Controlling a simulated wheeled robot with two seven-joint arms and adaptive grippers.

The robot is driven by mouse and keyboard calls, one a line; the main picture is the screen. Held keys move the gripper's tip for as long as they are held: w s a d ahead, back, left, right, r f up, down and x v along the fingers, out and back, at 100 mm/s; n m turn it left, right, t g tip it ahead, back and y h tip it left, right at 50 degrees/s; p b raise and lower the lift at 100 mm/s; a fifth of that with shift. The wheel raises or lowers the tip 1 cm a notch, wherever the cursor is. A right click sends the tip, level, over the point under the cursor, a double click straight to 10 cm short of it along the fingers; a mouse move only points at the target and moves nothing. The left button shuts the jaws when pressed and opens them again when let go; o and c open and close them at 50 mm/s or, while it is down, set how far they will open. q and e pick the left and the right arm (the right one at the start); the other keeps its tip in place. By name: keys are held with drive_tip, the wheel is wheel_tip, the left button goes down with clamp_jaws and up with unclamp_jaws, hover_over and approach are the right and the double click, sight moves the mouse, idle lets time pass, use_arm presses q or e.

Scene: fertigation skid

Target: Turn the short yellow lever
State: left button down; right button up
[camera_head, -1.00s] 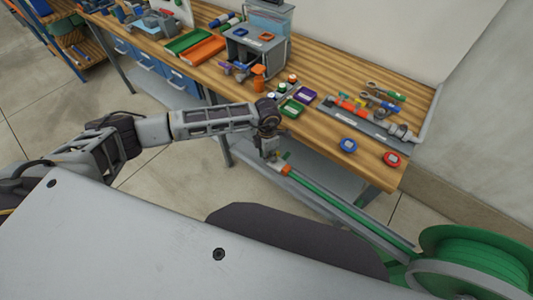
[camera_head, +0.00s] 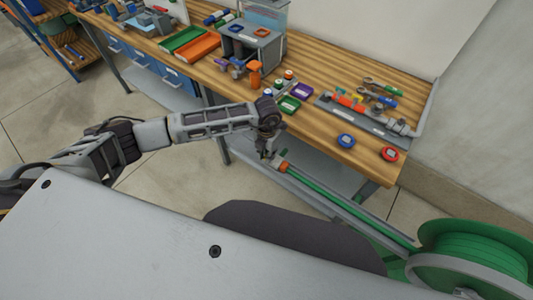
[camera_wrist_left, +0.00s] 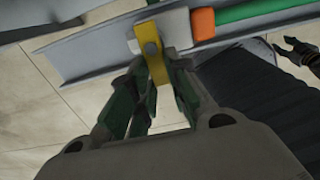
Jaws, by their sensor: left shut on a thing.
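The short yellow lever (camera_wrist_left: 151,52) shows in the left wrist view, pivoted by a round bolt on a pale valve body (camera_wrist_left: 176,29). The valve sits on a grey rail, beside an orange collar (camera_wrist_left: 203,24) and a green pipe (camera_wrist_left: 255,9). My left gripper (camera_wrist_left: 157,75) has its green-sided fingers on either side of the lever's lower end and is shut on it.
A wooden workbench (camera_head: 320,75) with trays, bottles and tools stands just beyond the pipe. A green hose reel (camera_head: 475,250) is at the lower right. Open tiled floor (camera_head: 160,195) lies left of the rail.

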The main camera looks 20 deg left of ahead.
use_arm(q)
drive_tip(key=c, duration=1.4)
unclamp_jaws()
drive_tip(key=shift+o, duration=0.2)
wheel_tip(320, 180, up, 12)
drive_tip(key=shift+d, duration=0.1)
